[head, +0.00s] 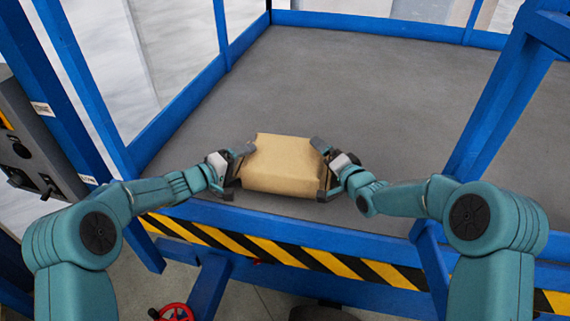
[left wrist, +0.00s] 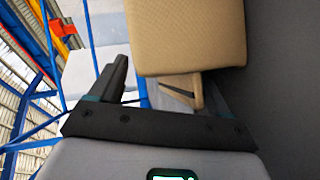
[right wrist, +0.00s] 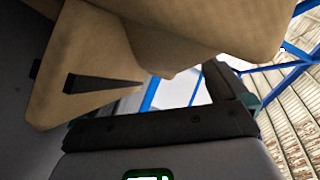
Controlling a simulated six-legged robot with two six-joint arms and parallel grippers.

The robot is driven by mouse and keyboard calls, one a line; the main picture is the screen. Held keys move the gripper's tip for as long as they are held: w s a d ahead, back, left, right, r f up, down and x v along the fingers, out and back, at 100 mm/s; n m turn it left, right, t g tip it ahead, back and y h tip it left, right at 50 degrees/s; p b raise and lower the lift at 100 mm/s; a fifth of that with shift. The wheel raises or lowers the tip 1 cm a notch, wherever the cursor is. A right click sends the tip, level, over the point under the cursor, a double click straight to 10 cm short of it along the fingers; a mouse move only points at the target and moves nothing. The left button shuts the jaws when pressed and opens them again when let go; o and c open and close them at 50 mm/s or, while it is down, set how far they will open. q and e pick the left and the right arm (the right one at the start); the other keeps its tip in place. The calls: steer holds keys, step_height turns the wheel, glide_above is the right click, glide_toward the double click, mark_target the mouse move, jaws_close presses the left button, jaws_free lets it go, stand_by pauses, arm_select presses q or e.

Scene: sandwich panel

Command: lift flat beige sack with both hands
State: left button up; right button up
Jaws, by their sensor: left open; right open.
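The flat beige sack (head: 283,165) lies on the grey platform near its front edge. My left gripper (head: 238,168) is open at the sack's left end. My right gripper (head: 324,170) is open at the sack's right end. In the left wrist view the sack (left wrist: 187,35) is just beyond the open fingers, with a folded flap (left wrist: 190,90) between them. In the right wrist view the sack's folded end (right wrist: 75,65) reaches in between the fingers and partly hides one of them. Whether the fingers touch the sack cannot be told.
The grey platform (head: 370,90) is clear behind the sack. Blue rails and posts (head: 510,90) frame it. A yellow-black striped edge (head: 270,247) runs along the front. A control box (head: 35,150) stands at the left, and a red handwheel (head: 175,312) is low in front.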

arm_select(q)
steer(key=shift+c, duration=0.2)
arm_select(e)
steer(key=shift+c, duration=0.3)
